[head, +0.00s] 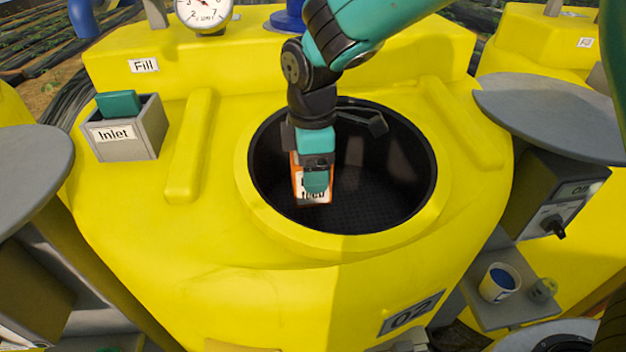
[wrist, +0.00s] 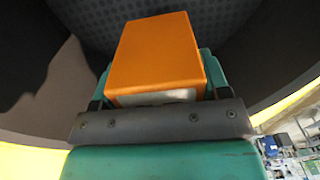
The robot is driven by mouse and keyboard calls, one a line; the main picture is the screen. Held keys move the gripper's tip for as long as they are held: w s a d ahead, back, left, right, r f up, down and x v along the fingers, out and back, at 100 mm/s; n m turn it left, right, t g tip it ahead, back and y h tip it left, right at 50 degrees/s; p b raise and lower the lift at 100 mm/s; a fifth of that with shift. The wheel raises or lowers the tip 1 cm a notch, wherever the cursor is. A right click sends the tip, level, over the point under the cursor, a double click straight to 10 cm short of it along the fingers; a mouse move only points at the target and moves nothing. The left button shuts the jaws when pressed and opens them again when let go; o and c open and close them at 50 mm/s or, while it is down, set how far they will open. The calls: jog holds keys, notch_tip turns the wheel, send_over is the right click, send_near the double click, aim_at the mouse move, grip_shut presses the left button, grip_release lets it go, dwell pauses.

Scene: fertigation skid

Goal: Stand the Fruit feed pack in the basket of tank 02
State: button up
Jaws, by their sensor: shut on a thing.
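The Fruit feed pack (head: 299,186) is an orange box with a white label, and only part of its lettering shows in the head view. My gripper (head: 317,180) is shut on it and points down into the round dark opening of tank 02 (head: 220,265). The pack also shows in the wrist view (wrist: 155,55), with the teal fingers of my gripper (wrist: 155,85) at its sides. The basket (head: 375,205) is the dark mesh inside the opening; its floor also shows in the wrist view (wrist: 92,22) beyond the pack. I cannot tell whether the pack touches the floor.
A dark bracket (head: 366,122) juts in at the opening's back rim. A grey Inlet box (head: 140,140) with a teal item stands at the left. Grey round plates (head: 550,115) flank the tank. A small shelf at the lower right holds a cup (head: 499,283).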

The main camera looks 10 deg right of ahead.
jog(key=shift+f+p, duration=0.55)
jog(key=shift+f, duration=1.9)
jog(key=shift+f, duration=0.1)
jog(key=o, duration=1.1)
notch_tip(320, 180, up, 12)
jog(key=b, duration=0.2)
jog(key=shift+b, duration=0.4)
jog(key=s+d+m+y, duration=0.1)
jog(key=s+d+m, duration=0.2)
jog(key=s, duration=0.4)
jog(key=s+d+m+y, duration=0.1)
jog(key=s+d+m, duration=0.1)
jog(key=s+m, duration=0.2)
jog(key=s+d+r+m+y, duration=0.1)
jog(key=s+d+m+y, duration=0.1)
jog(key=s, duration=0.8)
jog(key=shift+d+r+m, duration=0.1)
jog(key=shift+d+m, duration=0.75)
jog(key=shift+m, duration=0.15)
